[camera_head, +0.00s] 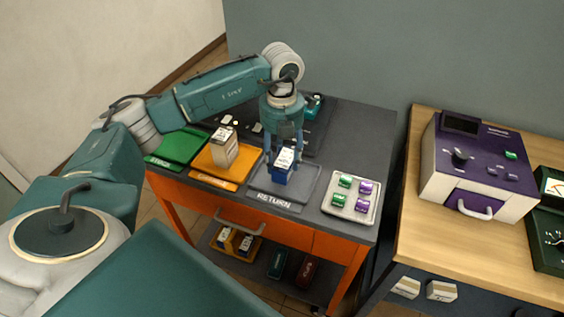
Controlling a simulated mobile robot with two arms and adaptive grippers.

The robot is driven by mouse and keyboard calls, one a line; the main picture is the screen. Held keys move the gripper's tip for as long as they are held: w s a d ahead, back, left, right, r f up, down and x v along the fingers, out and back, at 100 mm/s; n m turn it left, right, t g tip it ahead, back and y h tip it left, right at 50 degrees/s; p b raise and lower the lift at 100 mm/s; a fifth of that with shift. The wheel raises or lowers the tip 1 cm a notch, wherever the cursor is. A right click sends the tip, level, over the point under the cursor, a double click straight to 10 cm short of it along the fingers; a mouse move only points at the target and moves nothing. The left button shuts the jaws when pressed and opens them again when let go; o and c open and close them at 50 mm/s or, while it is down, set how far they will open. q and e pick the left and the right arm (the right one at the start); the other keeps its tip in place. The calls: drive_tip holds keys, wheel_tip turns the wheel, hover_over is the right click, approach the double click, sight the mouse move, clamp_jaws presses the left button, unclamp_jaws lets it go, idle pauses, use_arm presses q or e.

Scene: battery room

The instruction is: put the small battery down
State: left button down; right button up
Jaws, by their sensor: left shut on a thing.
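My left gripper (284,140) points down over the grey tray labelled RETURN (306,178) on the dark table. It is shut on a small blue and white battery (282,166). The battery is upright above or on the RETURN tray; I cannot tell whether its base touches the tray. The fingers hide part of its upper end. My right gripper is out of view.
An orange tray (203,168) holds an upright beige battery (223,149), left of the RETURN tray. A green tray (178,147) is farther left. A light tray (340,208) with green and purple pieces lies right. A purple device (480,155) stands on the wooden table.

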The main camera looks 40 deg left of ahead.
use_arm(q)
wheel_tip(320, 180, down, 2)
drive_tip(key=shift+f, duration=0.15)
drive_tip(key=c, duration=0.8)
unclamp_jaws()
drive_tip(key=shift+f, duration=0.15)
drive_tip(key=shift+c, duration=0.2)
